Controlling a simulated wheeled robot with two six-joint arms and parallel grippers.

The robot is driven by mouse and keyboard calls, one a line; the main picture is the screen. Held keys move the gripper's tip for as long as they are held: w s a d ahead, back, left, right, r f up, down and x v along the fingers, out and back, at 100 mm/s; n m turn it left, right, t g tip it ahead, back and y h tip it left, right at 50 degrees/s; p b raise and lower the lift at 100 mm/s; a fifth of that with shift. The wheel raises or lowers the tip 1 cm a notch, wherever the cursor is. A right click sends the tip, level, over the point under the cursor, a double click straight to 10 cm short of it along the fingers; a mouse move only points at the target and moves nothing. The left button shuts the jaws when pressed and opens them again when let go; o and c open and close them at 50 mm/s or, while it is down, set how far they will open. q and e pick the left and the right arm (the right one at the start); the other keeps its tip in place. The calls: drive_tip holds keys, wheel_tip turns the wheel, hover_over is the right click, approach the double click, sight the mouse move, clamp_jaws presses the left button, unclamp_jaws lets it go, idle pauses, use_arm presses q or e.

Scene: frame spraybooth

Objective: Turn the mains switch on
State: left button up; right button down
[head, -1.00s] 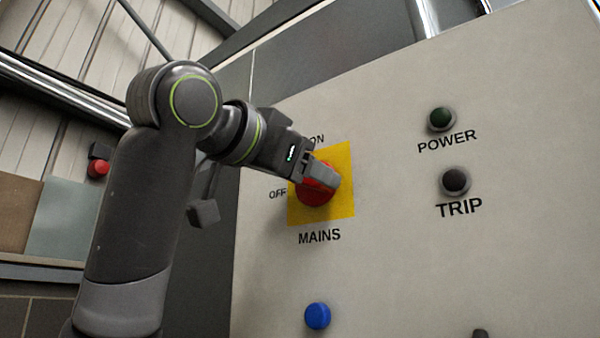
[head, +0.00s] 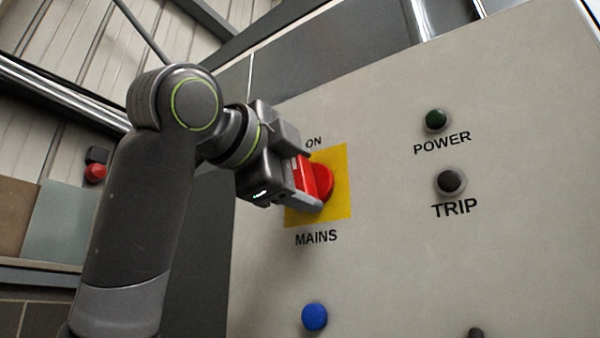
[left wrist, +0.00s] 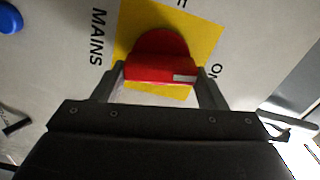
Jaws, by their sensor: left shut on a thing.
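The red mains switch (head: 322,180) sits on a yellow plate (head: 342,208) on the pale panel, above the word MAINS. My left gripper (head: 309,182) is shut on the switch's raised handle, with one finger at its lower end. In the left wrist view the red handle (left wrist: 150,74) lies between the two fingers, and its white mark (left wrist: 184,78) is at the end on the ON label's side. The handle looks close to upright in the head view. The ON label (head: 314,142) shows above the plate; the OFF label is hidden behind my gripper. My right gripper is not in view.
The panel also carries a dark green POWER lamp (head: 436,120), a dark TRIP lamp (head: 451,182) and a blue button (head: 314,317) below the switch. A red button (head: 95,172) is on the far left. The panel face around the switch is flat and clear.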

use_arm(q)
drive_tip(key=shift+f+m, duration=0.1)
drive_tip(key=shift+m, duration=1)
drive_tip(key=o, duration=1)
drive_tip(key=shift+s+a+f+b, duration=0.1)
drive_tip(key=shift+s+a+b, duration=0.2)
drive_tip(key=shift+s+b, duration=0.1)
drive_tip(key=b+v, duration=0.6)
drive_tip(key=v, duration=1)
drive_tip(key=shift+s+a, duration=0.1)
drive_tip(key=shift+s, duration=0.1)
